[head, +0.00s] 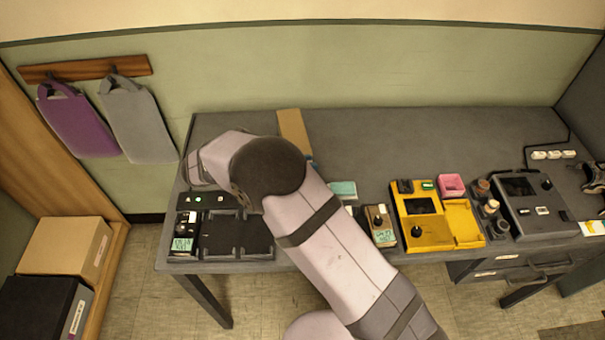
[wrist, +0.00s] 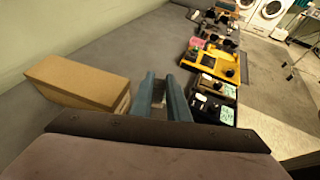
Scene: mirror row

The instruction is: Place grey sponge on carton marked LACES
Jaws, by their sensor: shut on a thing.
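My gripper (wrist: 161,80) shows in the wrist view as two blue-grey fingers, held close together. A small pale grey piece (wrist: 158,104) shows between them; I take it for the grey sponge, mostly hidden by the fingers. In the head view this carton (head: 293,128) stands at the back of the table, partly hidden behind my arm. No LACES marking is readable on it.
A yellow device (head: 420,212) stands right of my arm, with a small brown device (head: 380,225) beside it. A black tray (head: 250,240) is at the left front. A mint-coloured piece (head: 342,189) shows beside my arm.

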